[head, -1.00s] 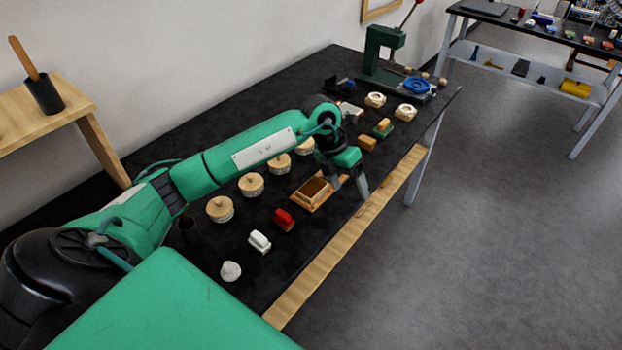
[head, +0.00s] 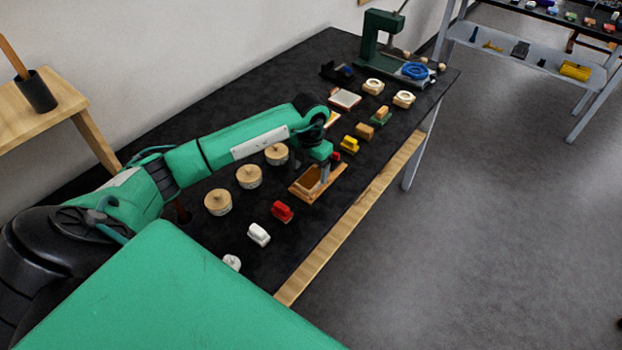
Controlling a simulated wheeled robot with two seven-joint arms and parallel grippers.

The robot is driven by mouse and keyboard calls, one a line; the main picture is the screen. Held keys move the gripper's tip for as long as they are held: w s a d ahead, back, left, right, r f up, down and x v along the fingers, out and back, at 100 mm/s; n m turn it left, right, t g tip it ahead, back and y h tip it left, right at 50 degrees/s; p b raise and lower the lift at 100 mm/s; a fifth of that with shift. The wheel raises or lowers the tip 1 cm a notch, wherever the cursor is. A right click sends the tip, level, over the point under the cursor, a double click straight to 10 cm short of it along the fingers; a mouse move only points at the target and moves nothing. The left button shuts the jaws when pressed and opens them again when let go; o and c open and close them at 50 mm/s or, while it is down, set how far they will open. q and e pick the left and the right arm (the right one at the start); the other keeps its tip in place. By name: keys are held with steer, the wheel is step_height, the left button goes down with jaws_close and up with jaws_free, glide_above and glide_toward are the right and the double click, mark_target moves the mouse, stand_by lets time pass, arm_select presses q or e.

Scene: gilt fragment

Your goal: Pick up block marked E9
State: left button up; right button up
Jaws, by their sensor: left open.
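No marking E9 can be read on any block at this size. Small handled blocks stand in a row along the black table (head: 290,75): a white one (head: 259,234), a red one (head: 282,211), a yellow one (head: 349,144), a tan one (head: 365,131) and a tan-and-green one (head: 381,115). My left gripper (head: 324,179) is open and points down at a wooden box (head: 305,193), its fingers over or inside the box; I cannot tell which. A small red thing (head: 335,157) is partly hidden behind the gripper. My right gripper is out of view.
Several round wooden pieces (head: 218,202) stand left of the blocks. A green press (head: 378,45) and a blue ring (head: 414,70) are at the far end. A wooden strip (head: 355,212) edges the table's right side, with open floor beyond.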

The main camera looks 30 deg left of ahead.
mark_target(308, 181)
arm_select(q)
steer(key=shift+s+f+p, duration=0.1)
steer(key=shift+f+p, duration=0.25)
steer(key=shift+f, duration=0.05)
steer(key=f, duration=0.1)
steer(key=f+p, duration=0.1)
steer(key=f, duration=0.1)
steer(key=shift+a+f, duration=0.2)
steer(key=shift+a, duration=0.05)
steer(key=shift+f, duration=0.4)
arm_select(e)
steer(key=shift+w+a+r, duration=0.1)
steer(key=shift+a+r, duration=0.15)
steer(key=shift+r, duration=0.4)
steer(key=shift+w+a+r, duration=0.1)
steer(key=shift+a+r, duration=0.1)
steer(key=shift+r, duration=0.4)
arm_select(q)
steer(key=shift+c, duration=0.5)
steer(key=c, duration=1)
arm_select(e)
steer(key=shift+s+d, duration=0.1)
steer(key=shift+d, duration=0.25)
